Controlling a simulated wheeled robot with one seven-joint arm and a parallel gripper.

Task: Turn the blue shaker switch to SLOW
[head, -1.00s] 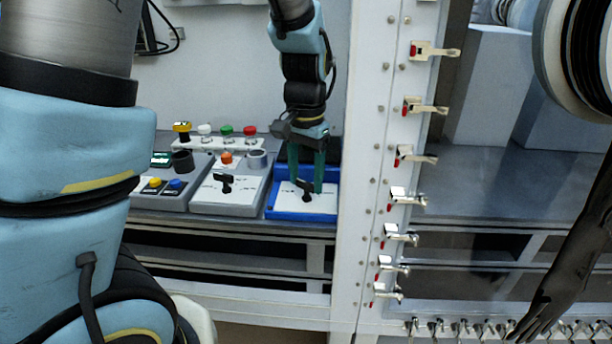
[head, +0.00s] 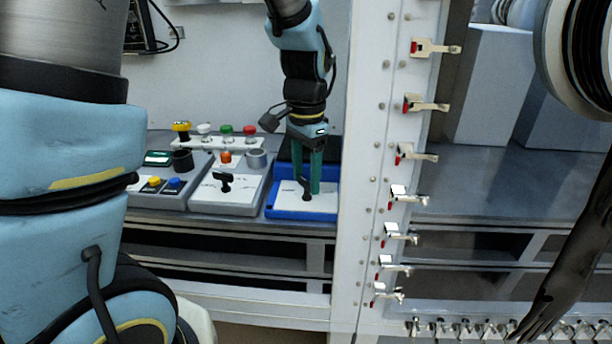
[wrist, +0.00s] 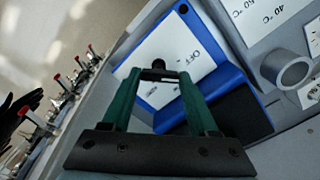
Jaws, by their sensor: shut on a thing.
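The blue shaker box (head: 288,214), with a white top panel, stands at the right end of the bench, beside the white frame post. My gripper (head: 308,189) points down over it, its green fingers closed on the black switch handle (head: 305,195). In the wrist view the handle (wrist: 159,68) lies between the two fingertips (wrist: 160,76). The white panel (wrist: 172,50) there shows the word OFF beside the handle. Other markings are partly covered by the fingers, and I cannot read SLOW.
A grey box (head: 226,209) with a similar black switch (head: 223,180) stands just left of the blue one. Several coloured knobs stand on a white strip (head: 213,143) behind. The white post (head: 362,180) is close on the right.

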